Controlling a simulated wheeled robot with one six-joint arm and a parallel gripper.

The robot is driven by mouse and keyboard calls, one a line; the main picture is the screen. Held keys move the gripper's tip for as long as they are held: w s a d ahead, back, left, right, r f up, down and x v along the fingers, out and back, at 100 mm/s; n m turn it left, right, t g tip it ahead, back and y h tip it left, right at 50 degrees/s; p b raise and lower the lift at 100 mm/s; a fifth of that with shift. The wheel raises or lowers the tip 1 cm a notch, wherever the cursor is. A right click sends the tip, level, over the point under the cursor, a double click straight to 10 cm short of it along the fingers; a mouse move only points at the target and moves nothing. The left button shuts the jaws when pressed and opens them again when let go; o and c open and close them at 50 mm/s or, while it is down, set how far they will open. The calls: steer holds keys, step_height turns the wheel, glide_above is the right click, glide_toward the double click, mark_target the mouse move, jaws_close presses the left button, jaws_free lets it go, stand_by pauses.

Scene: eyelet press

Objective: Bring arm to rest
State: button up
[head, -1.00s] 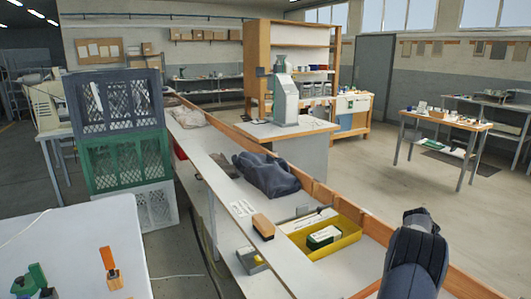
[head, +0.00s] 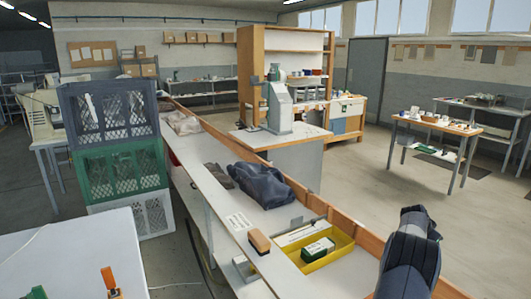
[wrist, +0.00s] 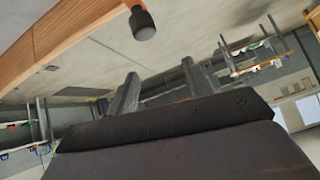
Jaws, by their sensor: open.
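My gripper (wrist: 160,88) shows in the wrist view as two grey fingers standing apart beyond a dark body. Nothing shows between them, and they are clear of any surface I can make out. In the head view, my dark grey arm (head: 410,255) rises at the lower right, in front of the wooden edge of the long bench. The gripper itself cannot be made out in that view.
The long white bench (head: 215,205) holds a dark cloth bundle (head: 260,187), a brush (head: 259,242) and a yellow tray (head: 343,252). Stacked crates (head: 118,165) stand left. A press (head: 277,105) stands behind. Open floor (head: 390,195) lies right.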

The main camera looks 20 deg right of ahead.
steer(key=s+a+r+h+p, duration=0.1)
steer(key=a+r+h, duration=0.1)
steer(key=a+r, duration=0.9)
steer(key=a+r+h+p, duration=0.2)
steer(key=a+r, duration=0.9)
steer(key=r, duration=0.5)
steer(key=shift+s+a+r+h, duration=0.15)
steer(key=shift+s+r+h, duration=0.25)
